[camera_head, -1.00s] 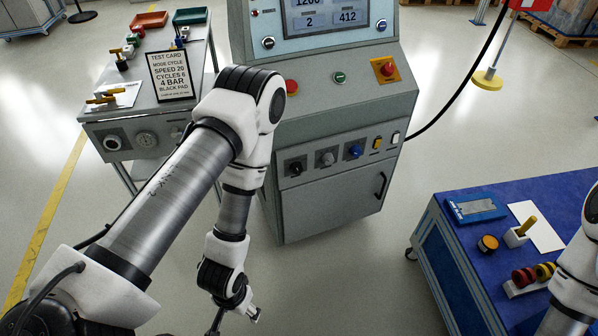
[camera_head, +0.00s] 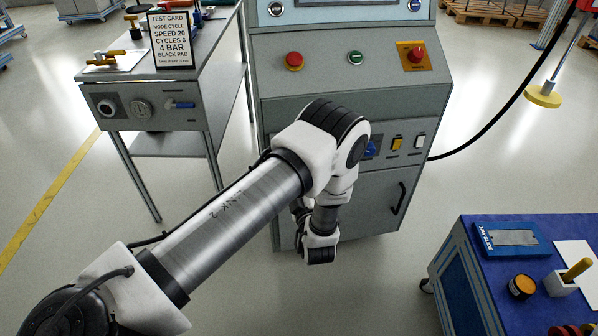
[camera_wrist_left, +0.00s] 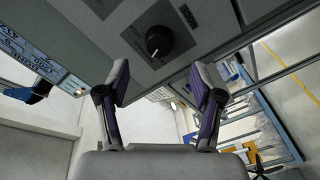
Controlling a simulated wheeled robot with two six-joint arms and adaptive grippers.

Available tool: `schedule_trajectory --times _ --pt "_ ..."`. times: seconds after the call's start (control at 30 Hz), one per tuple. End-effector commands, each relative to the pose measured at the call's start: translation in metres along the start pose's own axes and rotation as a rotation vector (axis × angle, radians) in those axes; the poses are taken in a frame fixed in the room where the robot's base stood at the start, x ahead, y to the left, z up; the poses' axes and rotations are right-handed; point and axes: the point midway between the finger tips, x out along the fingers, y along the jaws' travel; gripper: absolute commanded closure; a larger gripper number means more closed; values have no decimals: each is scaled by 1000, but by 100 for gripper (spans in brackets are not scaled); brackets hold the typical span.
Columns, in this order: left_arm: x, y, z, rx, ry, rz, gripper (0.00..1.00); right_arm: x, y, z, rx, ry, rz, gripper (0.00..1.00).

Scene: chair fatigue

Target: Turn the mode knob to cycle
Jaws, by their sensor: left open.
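A black rotary knob (camera_wrist_left: 158,42) sits on a dark square plate on the grey console front in the left wrist view, with a pale mark on its face. In the head view my left arm covers the left part of the console's knob row, hiding the black knob and the gripper. The blue knob (camera_head: 370,150) shows just right of the arm. My right gripper is out of view.
The console (camera_head: 350,88) has a red button (camera_head: 294,61), a green button (camera_head: 355,57) and a red knob on yellow (camera_head: 415,55). A test card (camera_head: 171,40) on the side bench reads mode cycle. A blue cart (camera_head: 470,262) stands right; floor between is clear.

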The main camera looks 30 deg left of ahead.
Motion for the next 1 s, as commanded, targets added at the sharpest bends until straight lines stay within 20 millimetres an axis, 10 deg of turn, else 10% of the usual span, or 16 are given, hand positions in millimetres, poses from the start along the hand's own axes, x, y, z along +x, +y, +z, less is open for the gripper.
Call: schedule_trajectory --times 0.3,0.63,0.8,1.0 --pt "58 0 -1 -2 2 -1 34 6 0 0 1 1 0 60" --pt "69 1 -1 1 -2 -1 34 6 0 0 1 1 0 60" --pt "69 1 -1 1 -2 -1 90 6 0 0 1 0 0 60" --pt "69 1 -1 2 -2 -1 94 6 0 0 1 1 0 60"
